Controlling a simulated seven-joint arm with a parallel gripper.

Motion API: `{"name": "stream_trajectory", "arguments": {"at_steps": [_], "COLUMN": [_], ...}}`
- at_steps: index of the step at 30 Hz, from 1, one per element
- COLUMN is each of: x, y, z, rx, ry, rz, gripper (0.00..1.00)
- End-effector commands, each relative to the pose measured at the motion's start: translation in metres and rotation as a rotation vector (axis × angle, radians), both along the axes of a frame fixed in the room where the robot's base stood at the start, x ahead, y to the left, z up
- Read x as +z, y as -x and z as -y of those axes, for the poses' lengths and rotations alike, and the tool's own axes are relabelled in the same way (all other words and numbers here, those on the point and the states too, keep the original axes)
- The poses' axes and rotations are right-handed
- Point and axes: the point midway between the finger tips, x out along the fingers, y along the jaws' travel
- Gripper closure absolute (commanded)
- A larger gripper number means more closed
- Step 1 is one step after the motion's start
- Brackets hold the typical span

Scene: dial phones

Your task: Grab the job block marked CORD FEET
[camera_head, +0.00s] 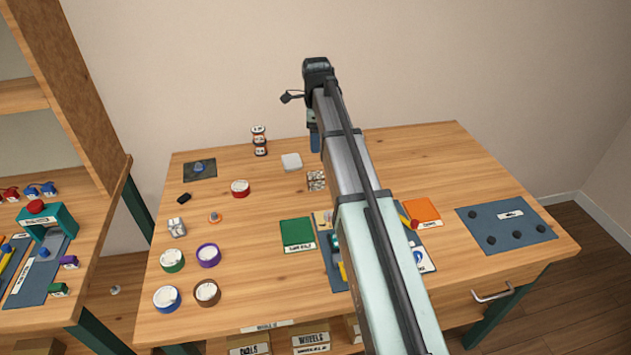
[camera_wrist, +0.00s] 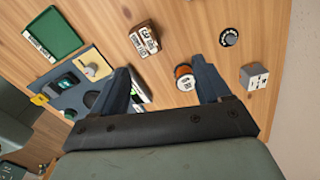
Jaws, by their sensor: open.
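A small block with dark printed panels (camera_wrist: 145,38) lies on the table in the wrist view, above the gap between my fingers. Its lettering is too small to read, so I cannot tell whether it says CORD FEET. A similar patterned block (camera_head: 316,180) shows in the head view, partly hidden by my arm. My gripper (camera_wrist: 163,66) is open, with nothing held between its fingers. An orange-and-white cylinder (camera_wrist: 185,77) shows between the fingers, close to the right one. In the head view, a blue finger (camera_head: 314,138) of my gripper shows over the back of the table.
A green tray (camera_head: 297,233) lies in front of the patterned block. In the wrist view, a black round dial (camera_wrist: 229,37) and a grey block (camera_wrist: 254,75) lie to the right. A stack of rings (camera_head: 260,140) stands at the back. My arm hides part of the middle.

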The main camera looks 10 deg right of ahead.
Motion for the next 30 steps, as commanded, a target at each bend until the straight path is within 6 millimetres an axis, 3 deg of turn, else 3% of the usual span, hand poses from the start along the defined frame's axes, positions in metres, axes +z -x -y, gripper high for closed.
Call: {"name": "stream_trajectory", "arguments": {"at_steps": [1, 3, 14, 24, 30], "x": [-0.004, -0.006, -0.013, -0.065, -0.086], "y": [0.017, 0.026, 0.026, 0.026, 0.025], "z": [0.000, 0.000, -0.001, -0.001, -0.001], "rx": [0.033, 0.093, 0.252, 0.251, 0.250], "ry": [0.000, 0.002, 0.003, 0.003, 0.004], "rz": [-0.006, -0.015, -0.030, -0.031, -0.029], "gripper": [0.23, 0.23, 0.23, 0.23, 0.23]}}
